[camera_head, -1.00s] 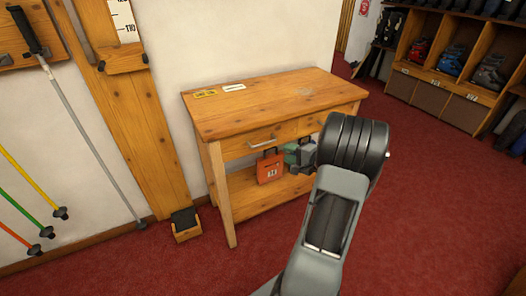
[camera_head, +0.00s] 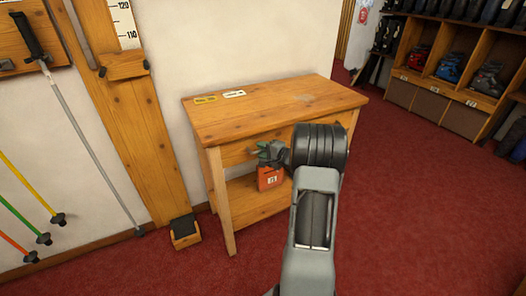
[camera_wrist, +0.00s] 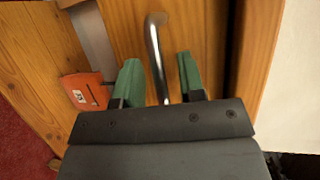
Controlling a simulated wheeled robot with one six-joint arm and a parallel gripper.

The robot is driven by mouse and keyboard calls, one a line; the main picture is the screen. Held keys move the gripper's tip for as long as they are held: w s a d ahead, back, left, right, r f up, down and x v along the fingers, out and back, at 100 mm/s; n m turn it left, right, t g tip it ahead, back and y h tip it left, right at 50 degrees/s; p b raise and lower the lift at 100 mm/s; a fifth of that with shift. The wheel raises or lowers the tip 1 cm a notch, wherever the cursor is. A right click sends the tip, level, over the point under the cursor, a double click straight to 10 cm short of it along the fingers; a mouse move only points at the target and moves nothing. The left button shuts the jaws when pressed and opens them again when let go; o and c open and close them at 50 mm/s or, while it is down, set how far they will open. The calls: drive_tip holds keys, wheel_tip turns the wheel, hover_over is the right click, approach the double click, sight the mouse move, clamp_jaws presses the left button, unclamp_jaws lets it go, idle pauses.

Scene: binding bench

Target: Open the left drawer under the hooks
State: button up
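The left drawer (camera_head: 235,152) is in the front of the wooden bench, under its top. It looks shut in the head view. Its metal bar handle (camera_wrist: 154,50) shows in the wrist view, but my gripper hides it in the head view. My gripper (camera_head: 268,153) is at the drawer front. In the wrist view my gripper (camera_wrist: 158,75) is open, with one green finger on each side of the handle. I see a gap between each finger and the bar. The right drawer is mostly hidden behind my arm.
The bench top (camera_head: 275,105) carries a yellow label (camera_head: 205,100) and a white label (camera_head: 234,94). An orange item (camera_head: 270,178) is below the drawer, close under my gripper; it also shows in the wrist view (camera_wrist: 88,92). Open red carpet (camera_head: 410,220) lies to the right.

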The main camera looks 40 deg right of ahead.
clamp_jaws()
idle(0.3)
idle(0.3)
